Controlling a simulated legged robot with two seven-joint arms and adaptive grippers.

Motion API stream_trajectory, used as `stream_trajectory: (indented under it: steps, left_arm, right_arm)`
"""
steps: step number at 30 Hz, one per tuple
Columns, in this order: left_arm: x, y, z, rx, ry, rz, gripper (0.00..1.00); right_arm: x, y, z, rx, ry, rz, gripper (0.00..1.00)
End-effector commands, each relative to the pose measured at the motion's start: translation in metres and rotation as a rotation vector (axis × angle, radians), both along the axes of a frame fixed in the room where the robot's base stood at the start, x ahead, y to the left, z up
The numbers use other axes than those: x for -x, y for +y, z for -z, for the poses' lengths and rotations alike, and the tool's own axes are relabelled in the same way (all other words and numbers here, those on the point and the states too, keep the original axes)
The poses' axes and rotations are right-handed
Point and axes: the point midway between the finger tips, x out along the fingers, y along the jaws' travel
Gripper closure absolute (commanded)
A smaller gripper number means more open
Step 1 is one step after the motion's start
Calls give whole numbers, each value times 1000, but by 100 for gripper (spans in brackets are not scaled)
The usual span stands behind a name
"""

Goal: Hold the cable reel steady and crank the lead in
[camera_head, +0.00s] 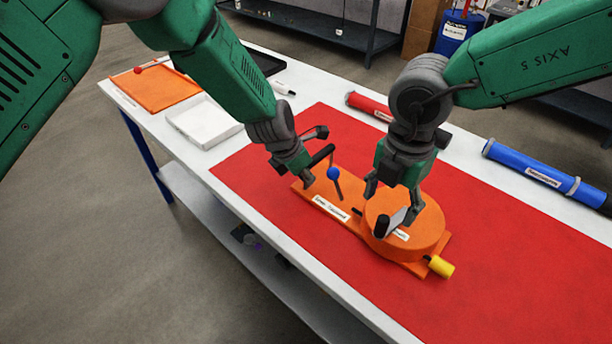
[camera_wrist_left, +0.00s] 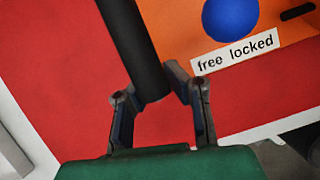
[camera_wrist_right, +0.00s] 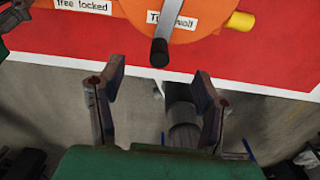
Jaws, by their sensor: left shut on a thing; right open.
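The orange cable reel (camera_head: 430,236) lies on a red mat, its round drum at the right end of an orange base. A grey crank arm with a black knob (camera_head: 381,226) sits on top of the drum. A yellow plug (camera_head: 441,266) sticks out at the drum's near right. My left gripper (camera_wrist_left: 158,98) is shut on a black bar handle (camera_wrist_left: 132,45) at the base's left end. My right gripper (camera_wrist_right: 157,95) is open and empty; the crank knob (camera_wrist_right: 160,52) shows beyond its fingertips, not between them. A blue ball lever (camera_head: 333,174) stands by the "free locked" label (camera_wrist_left: 235,54).
A white tray (camera_head: 182,121) and an orange board (camera_head: 150,84) lie at the table's left. A red tube (camera_head: 368,106) and a blue tube (camera_head: 540,172) lie along the far edge. The red mat (camera_head: 500,235) is bare to the right of the reel.

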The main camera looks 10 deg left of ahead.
Motion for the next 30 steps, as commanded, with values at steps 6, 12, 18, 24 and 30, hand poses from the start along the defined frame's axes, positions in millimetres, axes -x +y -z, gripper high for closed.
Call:
stream_trajectory:
  steps: [6,12,18,24,30]
  left_arm:
    - [0,0,0,-1,1,0,67]
    - [0,0,0,0,0,0,67]
    - [4,5,-18,0,-3,-1,67]
    - [16,16,-57,0,-2,-2,67]
    - [27,26,-91,-1,-1,0,67]
  right_arm:
    - [0,0,0,0,0,0,41]
    - [0,0,0,-1,-1,0,41]
    - [0,0,0,0,-1,0,41]
    - [0,0,0,0,-1,0,41]
    - [0,0,0,-1,-1,0,41]
